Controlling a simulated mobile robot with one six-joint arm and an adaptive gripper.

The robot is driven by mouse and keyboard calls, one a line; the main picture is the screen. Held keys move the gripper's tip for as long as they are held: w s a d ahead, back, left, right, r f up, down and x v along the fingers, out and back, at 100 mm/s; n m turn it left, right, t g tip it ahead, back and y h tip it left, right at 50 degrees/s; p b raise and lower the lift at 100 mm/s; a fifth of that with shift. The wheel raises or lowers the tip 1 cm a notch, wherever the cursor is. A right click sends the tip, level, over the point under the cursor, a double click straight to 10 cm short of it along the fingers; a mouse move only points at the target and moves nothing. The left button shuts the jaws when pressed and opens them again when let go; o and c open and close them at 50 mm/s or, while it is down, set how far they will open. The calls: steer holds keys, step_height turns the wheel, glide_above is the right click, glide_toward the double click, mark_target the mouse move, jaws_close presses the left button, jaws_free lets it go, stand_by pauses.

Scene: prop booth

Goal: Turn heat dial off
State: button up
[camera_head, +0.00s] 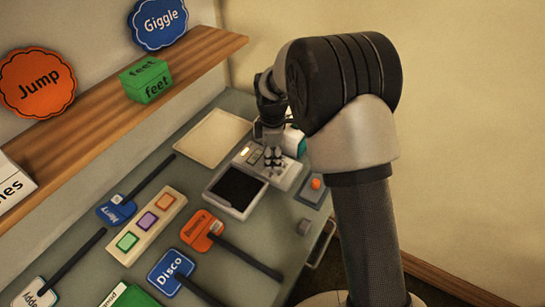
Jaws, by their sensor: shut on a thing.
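A light grey device with a dark square plate (237,188) stands on the table. Its raised control panel (284,178) is at the back right and carries a small lit spot (244,152). My gripper (272,160) points down over this panel, and its fingers are closed at the panel's surface. The heat dial is hidden by the fingers, so its setting cannot be read. The fingers appear to be shut on it.
A teal and white object (297,140) stands close behind my gripper. An orange button box (315,183) is right of the device. A cream tray (212,138), a strip of coloured buttons (148,225) and several paddle signs (202,230) lie around. A wooden shelf (100,115) overhangs the left.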

jaws_close()
steer(key=shift+m+p, duration=0.3)
steer(key=shift+m, duration=0.1)
steer(key=m+p, duration=0.1)
steer(key=m, duration=0.1)
steer(key=shift+r+m+p, duration=0.1)
steer(key=shift+m+p, duration=0.25)
steer(key=shift+m, duration=0.05)
steer(key=m+p, duration=0.2)
steer(key=m, duration=0.4)
steer(key=m+p, duration=0.1)
steer(key=m, duration=0.4)
steer(key=shift+m+p, duration=0.3)
steer(key=shift+p, duration=0.1)
steer(key=shift+m+p, duration=0.4)
steer(key=shift+m, duration=1.9)
